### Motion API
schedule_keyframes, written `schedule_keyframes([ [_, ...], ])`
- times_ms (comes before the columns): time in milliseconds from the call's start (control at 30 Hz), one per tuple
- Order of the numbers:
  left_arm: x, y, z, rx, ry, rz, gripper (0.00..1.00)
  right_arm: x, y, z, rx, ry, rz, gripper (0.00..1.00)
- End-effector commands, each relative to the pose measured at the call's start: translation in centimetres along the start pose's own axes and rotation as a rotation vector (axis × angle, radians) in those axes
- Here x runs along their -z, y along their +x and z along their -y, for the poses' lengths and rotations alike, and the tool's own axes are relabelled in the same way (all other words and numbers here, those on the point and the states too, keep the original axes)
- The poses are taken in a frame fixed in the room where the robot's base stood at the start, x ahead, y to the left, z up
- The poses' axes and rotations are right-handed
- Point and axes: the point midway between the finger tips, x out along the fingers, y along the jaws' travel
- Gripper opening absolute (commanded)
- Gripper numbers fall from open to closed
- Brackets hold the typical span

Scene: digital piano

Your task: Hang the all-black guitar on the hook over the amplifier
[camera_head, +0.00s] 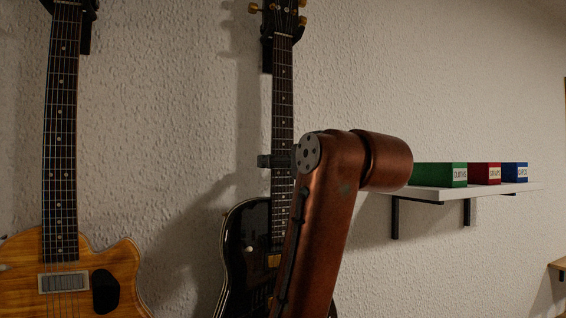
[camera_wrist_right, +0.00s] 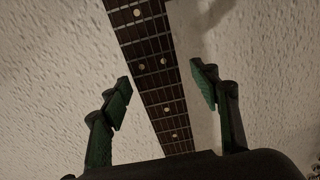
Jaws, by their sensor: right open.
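The all-black guitar (camera_head: 248,237) hangs upright on the wall from a black hook (camera_head: 268,52) in the head view. My right arm covers part of its body. My right gripper (camera_head: 268,161) is at the guitar's neck, partly hidden behind my arm. In the right wrist view the open right gripper (camera_wrist_right: 160,95) has one finger on each side of the neck (camera_wrist_right: 157,80), with gaps on both sides. No amplifier shows in these views. My left gripper is not in view.
A yellow-wood guitar (camera_head: 90,265) hangs at the left from another black holder (camera_head: 87,30). A white shelf (camera_head: 460,191) at the right bears green (camera_head: 440,175), red (camera_head: 485,173) and blue (camera_head: 515,173) boxes. The wall between the guitars is bare.

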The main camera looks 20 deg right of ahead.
Motion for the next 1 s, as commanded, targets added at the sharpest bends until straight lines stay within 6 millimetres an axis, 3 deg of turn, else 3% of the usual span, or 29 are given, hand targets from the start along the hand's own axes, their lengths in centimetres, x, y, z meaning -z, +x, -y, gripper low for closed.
schedule_keyframes([
  [600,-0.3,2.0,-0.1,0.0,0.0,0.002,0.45,0.1,-4.2,0.0,0.0,0.0,-0.008,0.56],
  [1000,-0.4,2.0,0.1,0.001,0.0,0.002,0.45,0.2,-4.6,0.0,0.0,0.0,-0.008,0.56],
])
